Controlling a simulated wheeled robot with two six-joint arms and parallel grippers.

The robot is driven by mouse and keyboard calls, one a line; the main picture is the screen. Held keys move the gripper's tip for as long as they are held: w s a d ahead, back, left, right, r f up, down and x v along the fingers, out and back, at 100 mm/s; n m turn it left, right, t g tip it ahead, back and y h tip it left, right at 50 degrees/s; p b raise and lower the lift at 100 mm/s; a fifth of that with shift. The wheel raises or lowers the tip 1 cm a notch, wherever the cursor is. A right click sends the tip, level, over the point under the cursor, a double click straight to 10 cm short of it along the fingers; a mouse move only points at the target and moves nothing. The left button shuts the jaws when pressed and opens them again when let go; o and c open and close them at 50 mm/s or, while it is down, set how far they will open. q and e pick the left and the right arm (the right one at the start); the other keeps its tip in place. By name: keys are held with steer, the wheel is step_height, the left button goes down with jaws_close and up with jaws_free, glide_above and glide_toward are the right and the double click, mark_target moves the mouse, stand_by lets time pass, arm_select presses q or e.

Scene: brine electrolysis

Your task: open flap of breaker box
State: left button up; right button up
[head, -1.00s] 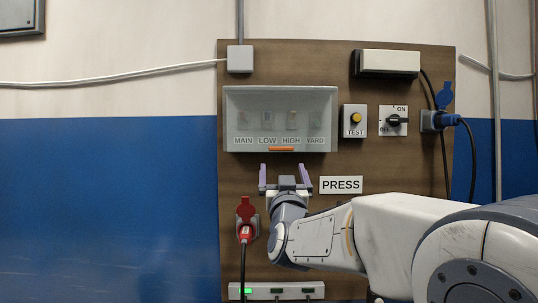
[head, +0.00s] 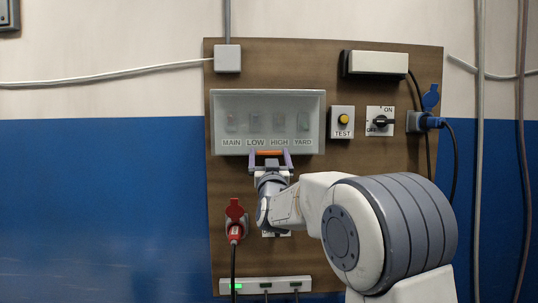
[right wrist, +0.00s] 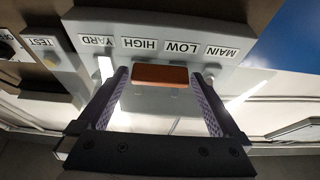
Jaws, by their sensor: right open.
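The breaker box (head: 218,122) is a grey case on the brown board with a clear flap (head: 268,105) that is closed over several breakers labelled MAIN, LOW, HIGH and YARD. An orange handle (head: 269,153) sits at the flap's lower edge. My right gripper (head: 270,158) is open at this handle, with its purple fingers on either side. In the right wrist view the orange handle (right wrist: 160,75) lies between the two finger tips, with a gap on both sides. My left gripper is not in view.
A TEST button box (head: 342,122) and an ON/OFF rotary switch (head: 380,121) are right of the breaker box. A red plug (head: 235,225) with a cable hangs below left of my gripper. A power strip (head: 265,285) is at the bottom. The blue wall at left is clear.

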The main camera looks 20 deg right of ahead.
jaws_close()
steer(key=shift+s, duration=0.1)
